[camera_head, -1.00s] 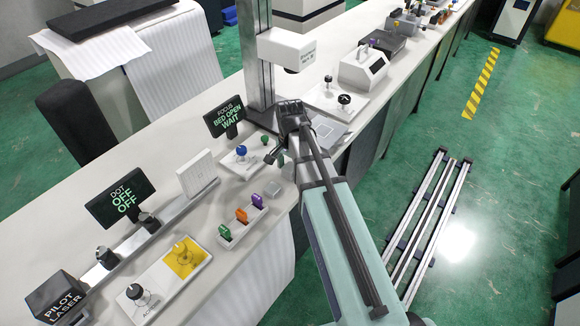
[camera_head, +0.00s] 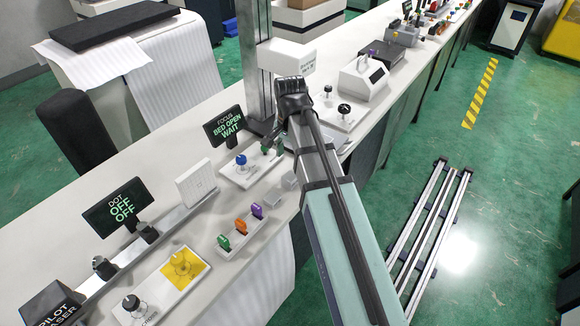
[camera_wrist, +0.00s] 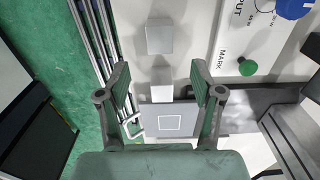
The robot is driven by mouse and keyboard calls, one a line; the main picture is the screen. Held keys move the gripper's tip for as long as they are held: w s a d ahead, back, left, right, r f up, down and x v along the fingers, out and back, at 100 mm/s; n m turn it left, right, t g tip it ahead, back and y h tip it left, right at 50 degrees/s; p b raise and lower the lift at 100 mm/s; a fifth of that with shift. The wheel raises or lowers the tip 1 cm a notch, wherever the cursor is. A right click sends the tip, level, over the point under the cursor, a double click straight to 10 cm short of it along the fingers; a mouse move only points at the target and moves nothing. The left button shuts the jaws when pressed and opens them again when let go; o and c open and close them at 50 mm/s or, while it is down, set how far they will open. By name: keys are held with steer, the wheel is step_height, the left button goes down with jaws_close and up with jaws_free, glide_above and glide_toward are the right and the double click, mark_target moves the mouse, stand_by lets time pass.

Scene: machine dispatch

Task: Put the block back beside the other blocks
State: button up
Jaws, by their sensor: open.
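In the wrist view, a grey block (camera_wrist: 159,38) is ahead of my gripper (camera_wrist: 160,76), and a smaller pale block (camera_wrist: 161,93) is between and below the fingers, at the edge of a grey plate (camera_wrist: 185,121). My gripper is open, with nothing held.
The machine column (camera_head: 257,60) and its white head (camera_head: 287,60) stand close to my arm. A panel with a blue knob (camera_head: 241,160) and a green knob (camera_wrist: 247,67) is nearby. A screen (camera_head: 225,126) reads "BED OPEN WAIT". The green floor lies right of the bench.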

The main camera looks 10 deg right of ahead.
steer(key=shift+r, duration=1.4)
